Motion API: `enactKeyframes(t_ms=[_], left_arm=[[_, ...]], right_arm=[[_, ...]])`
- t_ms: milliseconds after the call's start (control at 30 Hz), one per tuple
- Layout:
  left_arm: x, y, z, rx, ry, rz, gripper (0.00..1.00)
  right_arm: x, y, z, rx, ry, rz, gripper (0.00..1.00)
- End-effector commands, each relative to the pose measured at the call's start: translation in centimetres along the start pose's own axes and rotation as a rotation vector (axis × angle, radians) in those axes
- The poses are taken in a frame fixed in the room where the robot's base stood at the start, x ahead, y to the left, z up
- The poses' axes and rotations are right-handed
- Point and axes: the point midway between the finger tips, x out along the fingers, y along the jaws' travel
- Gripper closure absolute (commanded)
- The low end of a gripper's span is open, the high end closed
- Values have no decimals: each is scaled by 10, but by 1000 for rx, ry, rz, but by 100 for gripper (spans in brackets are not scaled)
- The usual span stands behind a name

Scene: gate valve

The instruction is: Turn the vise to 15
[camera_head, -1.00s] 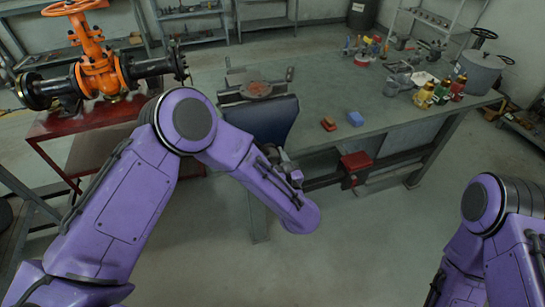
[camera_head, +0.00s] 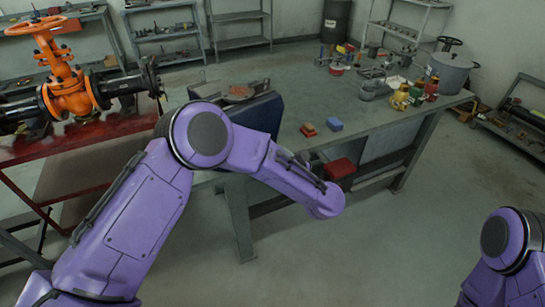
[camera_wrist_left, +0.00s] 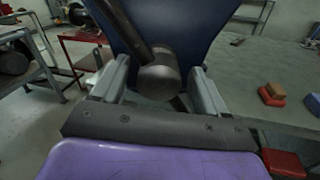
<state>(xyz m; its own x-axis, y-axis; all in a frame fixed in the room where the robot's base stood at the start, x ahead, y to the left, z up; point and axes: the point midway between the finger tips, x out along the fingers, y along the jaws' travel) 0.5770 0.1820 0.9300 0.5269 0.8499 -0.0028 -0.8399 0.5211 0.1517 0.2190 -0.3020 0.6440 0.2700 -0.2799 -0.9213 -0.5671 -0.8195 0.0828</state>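The vise (camera_head: 262,112) sits at the near edge of the workbench, with a dark blue body and grey jaws on top. My left forearm partly hides it in the head view. In the left wrist view its blue body (camera_wrist_left: 185,25) fills the top, with a dark round screw head (camera_wrist_left: 158,82) and a handle bar (camera_wrist_left: 120,24) slanting up to the left. My left gripper (camera_wrist_left: 160,68) has its grey fingers apart, one on each side of the screw head, with gaps showing. No scale or number is readable on the vise. My right gripper is out of view.
The workbench (camera_head: 375,125) carries a red block (camera_head: 308,130), a blue block (camera_head: 335,125), coloured bottles (camera_head: 400,98) and a grey pot (camera_head: 449,72). A red box (camera_head: 339,168) is on the shelf below. An orange valve (camera_head: 68,88) stands on a red table at left. Floor in front is clear.

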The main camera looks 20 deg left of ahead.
Motion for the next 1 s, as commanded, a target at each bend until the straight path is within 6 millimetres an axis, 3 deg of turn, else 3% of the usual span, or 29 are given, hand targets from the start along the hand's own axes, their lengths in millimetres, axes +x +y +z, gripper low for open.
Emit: enactKeyframes(t_ms=[267, 700, 1000], left_arm=[[-3, -1, 1, -5, -2, 0, 27], [-93, -2, -2, -4, -3, -3, 27], [-106, -1, 1, -2, -1, 0, 27]], right_arm=[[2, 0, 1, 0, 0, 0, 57], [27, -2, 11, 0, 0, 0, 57], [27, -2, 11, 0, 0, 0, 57]])
